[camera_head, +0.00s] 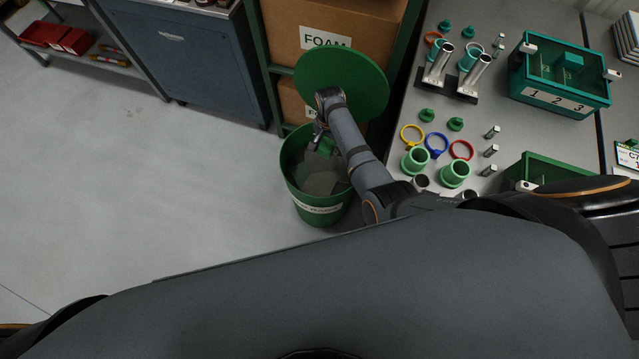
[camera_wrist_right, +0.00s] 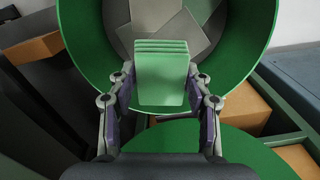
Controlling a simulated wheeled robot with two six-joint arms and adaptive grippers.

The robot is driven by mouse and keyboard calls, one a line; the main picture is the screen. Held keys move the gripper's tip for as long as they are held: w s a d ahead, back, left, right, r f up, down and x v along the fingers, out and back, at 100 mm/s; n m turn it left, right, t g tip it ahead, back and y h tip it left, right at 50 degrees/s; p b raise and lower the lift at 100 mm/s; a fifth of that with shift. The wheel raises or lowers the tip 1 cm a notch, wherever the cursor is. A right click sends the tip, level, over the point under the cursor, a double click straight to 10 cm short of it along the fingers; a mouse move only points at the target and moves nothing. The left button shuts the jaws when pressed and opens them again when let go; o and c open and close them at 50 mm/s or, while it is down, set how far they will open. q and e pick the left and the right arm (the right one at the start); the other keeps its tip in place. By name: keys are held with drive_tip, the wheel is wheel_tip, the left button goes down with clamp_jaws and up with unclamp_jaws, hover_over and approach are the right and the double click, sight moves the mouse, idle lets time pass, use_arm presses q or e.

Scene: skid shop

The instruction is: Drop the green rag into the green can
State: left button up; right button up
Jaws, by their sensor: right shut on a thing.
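The green can (camera_head: 317,208) stands on the floor, a pale label on its front. Its round green lid (camera_head: 343,76) is open and tilted up behind it. Grey pieces lie inside the can. My right gripper (camera_head: 319,135) is at the can's mouth. In the right wrist view the right gripper (camera_wrist_right: 160,82) is shut on the folded green rag (camera_wrist_right: 161,88), a small layered block, with the can's opening and green wall (camera_wrist_right: 250,40) beyond it. The rag shows only partly in the head view. My left gripper is not in view.
A shelf with cardboard boxes (camera_head: 340,32) stands right behind the can and lid. A grey workbench (camera_head: 470,110) with rings, green cups and a numbered green box (camera_head: 560,80) is to the right. A blue-grey cabinet (camera_head: 195,60) is behind left. The floor at left is clear.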

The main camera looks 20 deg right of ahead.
drive_tip(key=o, duration=1.2)
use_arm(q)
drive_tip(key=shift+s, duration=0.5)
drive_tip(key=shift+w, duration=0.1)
use_arm(e)
drive_tip(key=shift+r, duration=0.1)
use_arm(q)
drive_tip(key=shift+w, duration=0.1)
use_arm(e)
wheel_tip(320, 180, up, 7)
drive_tip(key=shift+r, duration=0.2)
